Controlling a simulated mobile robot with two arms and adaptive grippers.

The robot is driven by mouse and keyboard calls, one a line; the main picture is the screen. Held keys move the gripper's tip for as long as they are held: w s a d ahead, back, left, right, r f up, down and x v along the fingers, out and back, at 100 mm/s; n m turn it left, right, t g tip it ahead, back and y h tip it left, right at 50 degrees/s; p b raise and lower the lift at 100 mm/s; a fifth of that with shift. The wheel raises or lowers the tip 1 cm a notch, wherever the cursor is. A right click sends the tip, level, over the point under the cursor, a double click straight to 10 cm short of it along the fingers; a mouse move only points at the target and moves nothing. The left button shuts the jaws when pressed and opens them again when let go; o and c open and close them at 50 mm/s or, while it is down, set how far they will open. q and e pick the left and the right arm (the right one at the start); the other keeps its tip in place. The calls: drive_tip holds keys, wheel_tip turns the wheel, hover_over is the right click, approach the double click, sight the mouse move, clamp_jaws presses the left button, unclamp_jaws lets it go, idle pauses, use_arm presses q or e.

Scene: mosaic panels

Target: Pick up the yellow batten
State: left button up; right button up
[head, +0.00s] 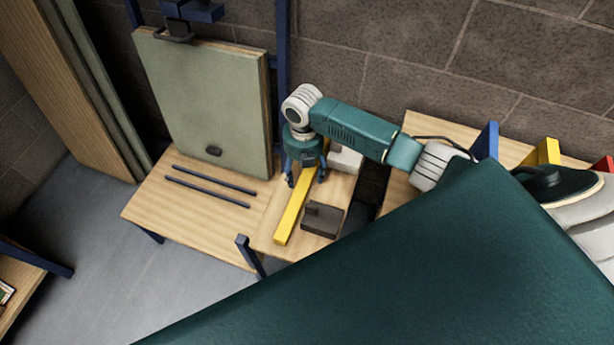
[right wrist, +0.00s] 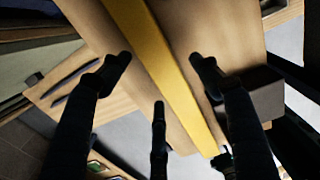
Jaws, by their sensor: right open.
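The yellow batten (head: 292,214) lies lengthwise on the wooden table in the head view. In the right wrist view the yellow batten (right wrist: 172,72) runs diagonally between my fingers. My right gripper (head: 306,179) is over the far part of the batten, pointing down. In the right wrist view my right gripper (right wrist: 160,65) is open, with dark fingers on both sides of the batten and no visible grip on it. Whether the fingers touch it cannot be told. My left gripper is not in view.
A dark grey block (head: 322,219) lies just right of the batten. Two dark rails (head: 210,191) lie on the table to the left, before an upright green panel (head: 205,100). A brick wall (head: 400,60) stands behind.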

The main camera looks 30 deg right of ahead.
drive_tip(key=shift+f, duration=0.9)
drive_tip(key=c, duration=1.5)
